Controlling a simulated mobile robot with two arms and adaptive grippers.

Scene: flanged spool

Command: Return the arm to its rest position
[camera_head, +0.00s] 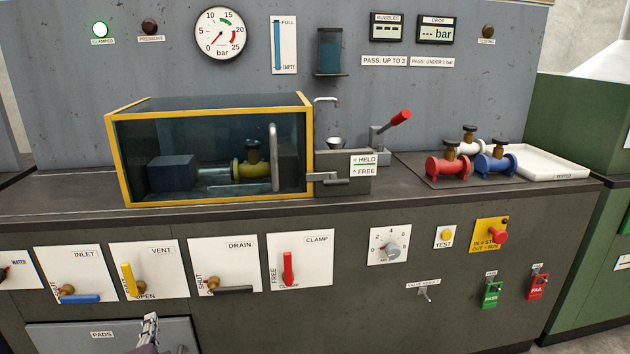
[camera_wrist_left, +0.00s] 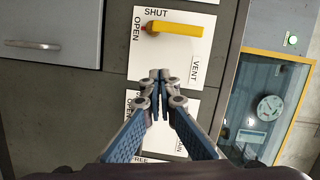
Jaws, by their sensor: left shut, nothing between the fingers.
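My left gripper (camera_head: 150,325) shows at the bottom left of the head view, in front of the grey PADS drawer (camera_head: 60,335) and below the VENT panel. In the left wrist view its fingertips (camera_wrist_left: 160,75) are together with nothing between them. There they appear over the lower edge of the VENT plate (camera_wrist_left: 160,60), apart from its yellow lever (camera_wrist_left: 172,28). In the head view the yellow lever (camera_head: 127,280) stands upright. The rest of my left arm is mostly out of frame. My right gripper is in neither view.
A yellow-framed tank (camera_head: 208,112) on the bench holds a yellow valve (camera_head: 250,169). The INLET lever (camera_head: 80,298), DRAIN lever (camera_head: 234,289) and red CLAMP lever (camera_head: 288,268) stick out of the front panel. Red (camera_head: 447,167) and blue (camera_head: 496,163) valves stand near a white tray (camera_head: 545,164).

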